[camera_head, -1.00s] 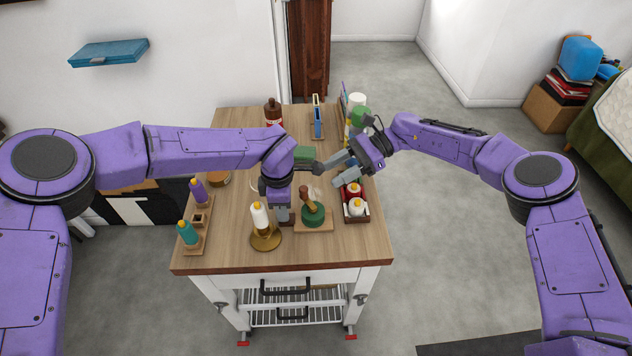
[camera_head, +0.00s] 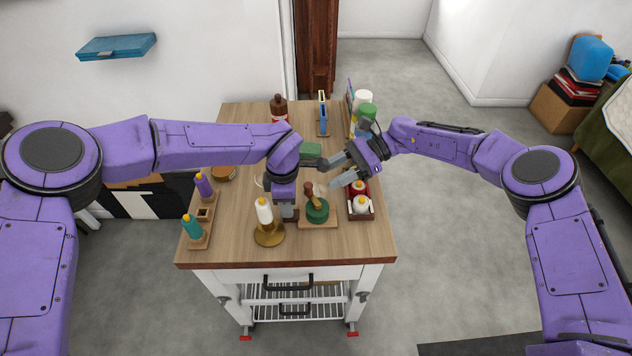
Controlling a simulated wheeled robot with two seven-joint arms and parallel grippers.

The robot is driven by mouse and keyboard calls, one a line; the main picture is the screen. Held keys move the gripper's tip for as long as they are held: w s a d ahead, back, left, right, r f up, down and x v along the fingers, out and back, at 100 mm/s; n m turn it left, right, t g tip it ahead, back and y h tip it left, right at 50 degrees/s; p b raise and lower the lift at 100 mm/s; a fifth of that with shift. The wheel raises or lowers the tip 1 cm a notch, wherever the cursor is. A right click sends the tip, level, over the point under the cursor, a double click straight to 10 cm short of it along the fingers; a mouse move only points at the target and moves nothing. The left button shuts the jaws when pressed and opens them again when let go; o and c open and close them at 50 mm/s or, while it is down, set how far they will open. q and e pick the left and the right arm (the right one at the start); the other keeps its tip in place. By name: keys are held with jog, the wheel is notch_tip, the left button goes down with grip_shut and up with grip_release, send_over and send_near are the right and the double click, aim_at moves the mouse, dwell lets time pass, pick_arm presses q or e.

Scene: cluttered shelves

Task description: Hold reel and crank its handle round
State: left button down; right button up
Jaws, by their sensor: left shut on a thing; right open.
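The reel is a dark green drum (camera_head: 318,211) on a pale wooden base (camera_head: 320,224), with a brown wooden handle (camera_head: 310,190) leaning up from it. It stands near the front middle of the tabletop. My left gripper (camera_head: 288,213) points down at the reel's left side, with its grey fingers low beside the drum. It is shut on the reel; the exact contact is partly hidden by the gripper. My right gripper (camera_head: 333,173) is open and empty, above and behind the reel, with its fingers pointing left towards the handle but apart from it.
A white bottle on a brass stand (camera_head: 269,235) is close left of the reel. Purple (camera_head: 203,187) and teal (camera_head: 192,230) bottles stand at the left edge. Several bottles and upright items fill the back.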

aim_at(312, 184)
jog(key=x, duration=0.6)
jog(key=shift+d, duration=0.1)
grip_shut()
jog(key=shift+a+n+g+h, duration=0.3)
jog(key=shift+n+g, duration=0.5)
grip_release()
jog(key=shift+s, duration=0.1)
jog(key=v, duration=1.2)
